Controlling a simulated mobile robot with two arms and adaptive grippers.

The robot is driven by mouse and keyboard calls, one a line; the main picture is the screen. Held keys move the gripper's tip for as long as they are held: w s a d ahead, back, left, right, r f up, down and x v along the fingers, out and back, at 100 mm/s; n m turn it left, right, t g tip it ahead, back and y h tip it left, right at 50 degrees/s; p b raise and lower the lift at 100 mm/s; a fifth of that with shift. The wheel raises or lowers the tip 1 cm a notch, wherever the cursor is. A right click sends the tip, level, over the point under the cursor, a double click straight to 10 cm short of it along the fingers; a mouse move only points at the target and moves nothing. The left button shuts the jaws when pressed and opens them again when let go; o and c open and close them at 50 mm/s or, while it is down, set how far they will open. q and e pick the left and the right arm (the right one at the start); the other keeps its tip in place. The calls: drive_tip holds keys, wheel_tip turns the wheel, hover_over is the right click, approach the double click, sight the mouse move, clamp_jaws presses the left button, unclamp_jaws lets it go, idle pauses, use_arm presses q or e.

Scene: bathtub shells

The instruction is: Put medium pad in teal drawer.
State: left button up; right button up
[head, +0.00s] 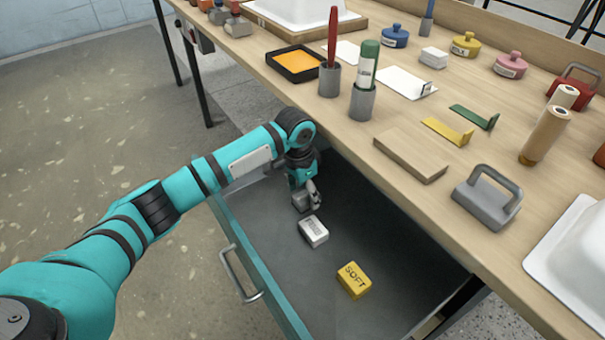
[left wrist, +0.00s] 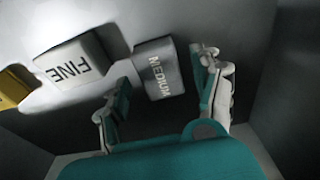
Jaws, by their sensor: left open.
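The teal drawer (head: 262,262) is pulled open under the workbench in the head view. My left gripper (head: 307,196) is inside it, near its far end, with its fingers spread and pointing down. In the left wrist view, a grey pad marked MEDIUM (left wrist: 159,70) lies in the drawer between the two open fingers of the left gripper (left wrist: 162,85), not clasped. In the head view the gripper largely hides this pad. My right gripper is not in view.
A white pad marked FINE (head: 313,231) and a yellow pad marked SOFT (head: 354,280) lie in the drawer. The workbench (head: 350,140) overhangs the drawer's right side and carries cups, a wooden block (head: 411,155) and a grey handled tool (head: 487,196).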

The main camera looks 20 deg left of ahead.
sight(301, 198)
use_arm(q)
wheel_tip(301, 198, up, 3)
drive_tip(key=shift+a+f, duration=0.1)
drive_tip(key=shift+f, duration=0.05)
wheel_tip(301, 198, up, 7)
drive_tip(key=s+p, duration=0.1)
drive_tip(key=p, duration=0.1)
drive_tip(key=shift+a, duration=0.25)
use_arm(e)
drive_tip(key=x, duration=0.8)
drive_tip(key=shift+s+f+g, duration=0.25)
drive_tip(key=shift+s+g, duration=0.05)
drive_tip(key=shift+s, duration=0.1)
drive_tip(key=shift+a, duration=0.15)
